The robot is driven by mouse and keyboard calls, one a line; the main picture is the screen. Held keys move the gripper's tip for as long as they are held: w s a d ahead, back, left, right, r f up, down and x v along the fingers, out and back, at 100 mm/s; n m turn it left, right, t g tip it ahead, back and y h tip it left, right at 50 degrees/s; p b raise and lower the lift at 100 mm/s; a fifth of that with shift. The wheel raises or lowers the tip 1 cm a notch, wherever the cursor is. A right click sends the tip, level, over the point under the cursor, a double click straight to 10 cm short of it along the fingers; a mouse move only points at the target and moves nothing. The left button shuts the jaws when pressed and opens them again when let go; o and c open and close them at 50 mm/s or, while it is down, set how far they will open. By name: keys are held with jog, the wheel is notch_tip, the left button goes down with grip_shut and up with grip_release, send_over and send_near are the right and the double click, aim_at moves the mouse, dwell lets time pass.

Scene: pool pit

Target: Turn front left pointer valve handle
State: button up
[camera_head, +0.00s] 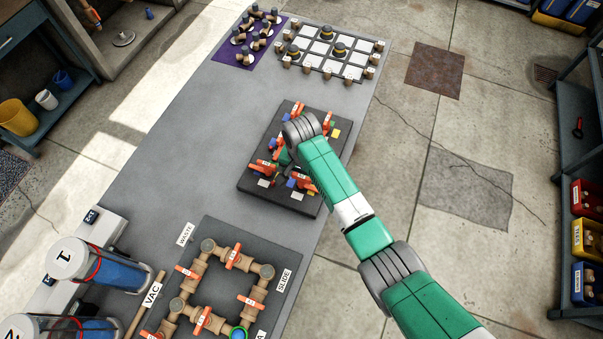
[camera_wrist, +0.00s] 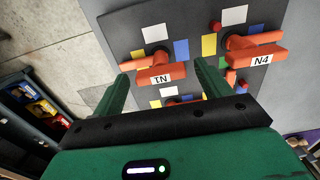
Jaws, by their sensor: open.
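A dark board (camera_head: 246,184) with orange pointer valve handles lies on the grey bench; it fills the upper wrist view (camera_wrist: 112,20). In the wrist view my gripper (camera_wrist: 162,72) is open, its green fingers spread to either side of an orange handle (camera_wrist: 140,64) whose label reads like "IN". No contact with it can be made out. A second orange handle, labelled N4 (camera_wrist: 238,58), is close beyond the right finger. In the head view, a front left handle (camera_head: 264,167) shows beside my wrist, which hides the board's middle and most of my gripper.
A brown pipe loop with orange valves (camera_head: 232,257) is at the bench's near end. A peg grid (camera_head: 325,50) and purple mat (camera_head: 235,48) are at the far end. Bench left of the board is clear.

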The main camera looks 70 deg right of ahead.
jog(key=shift+c, duration=0.5)
jog(key=c, duration=0.9)
jog(key=shift+r, duration=0.1)
jog(key=n+p, duration=0.2)
jog(key=n, duration=0.1)
jog(key=shift+r+n+p, duration=0.1)
jog(key=shift+n+p, duration=0.2)
jog(key=shift+n, duration=0.1)
jog(key=n+p, duration=0.1)
jog(key=n, duration=0.3)
jog(key=shift+n+p, duration=0.3)
jog(key=shift+p, duration=0.05)
jog(key=n+p, duration=0.1)
jog(key=n, duration=0.3)
jog(key=shift+n+p, duration=0.4)
jog(key=shift+n, duration=2.3)
